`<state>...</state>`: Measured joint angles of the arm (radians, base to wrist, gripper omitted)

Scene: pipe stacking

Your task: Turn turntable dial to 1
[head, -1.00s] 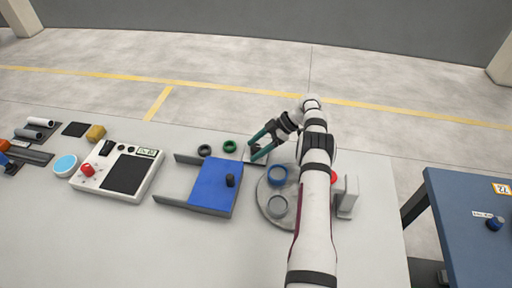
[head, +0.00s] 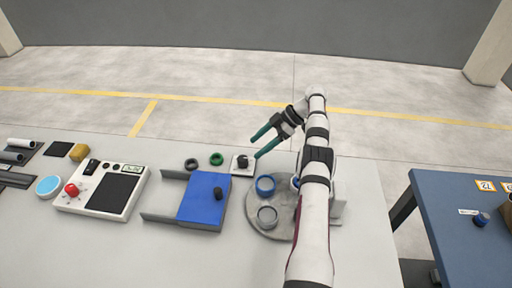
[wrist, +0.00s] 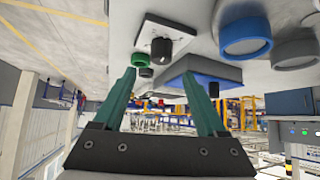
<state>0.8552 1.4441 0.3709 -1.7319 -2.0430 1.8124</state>
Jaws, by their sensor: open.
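The turntable dial is a black knob (head: 243,161) on a small white plate (head: 237,171). In the wrist view the dial (wrist: 162,46) shows ahead, between and beyond the fingertips. My gripper (head: 255,149) has two teal fingers spread apart, with nothing between them. It hangs just above and to the right of the dial, apart from it. The fingers also show in the wrist view (wrist: 159,75). The grey round turntable (head: 283,231) carries a blue ring (head: 265,194) and a grey ring (head: 267,224). My arm hides its right part. The dial's numbers are too small to read.
A green ring (head: 216,164) and a black ring (head: 191,169) lie left of the dial plate. A blue tray-like fixture (head: 196,207) with a dark knob stands nearby. A white control box (head: 70,203) with a red button is further left. A blue table (head: 450,230) stands right.

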